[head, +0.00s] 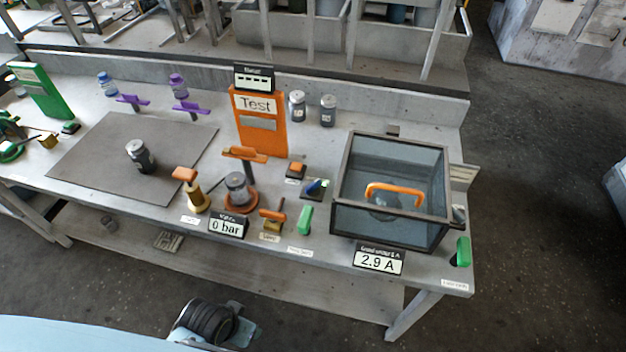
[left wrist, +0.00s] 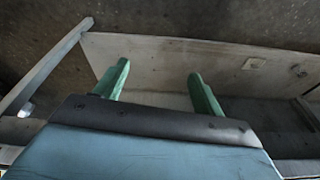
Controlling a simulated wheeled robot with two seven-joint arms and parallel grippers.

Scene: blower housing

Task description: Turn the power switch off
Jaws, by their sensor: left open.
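Two green switch handles are in the head view. One green handle (head: 305,219) is at the table's front edge, right of the 0 bar display. The other green handle (head: 462,251) is at the front right corner, beside the glass-sided box. Their small labels are too blurred to read, so I cannot tell which is the power switch. My left gripper (left wrist: 157,70) is open and empty in the left wrist view, its green fingers apart. No switch shows there. My right gripper is not in view.
The glass-sided box (head: 345,225) with an orange handle stands at the right, with a 2.9 A display (head: 379,262) in front. An orange Test panel (head: 262,138), small fixtures and a grey mat (head: 90,160) share the table. A lower shelf (head: 300,270) runs beneath.

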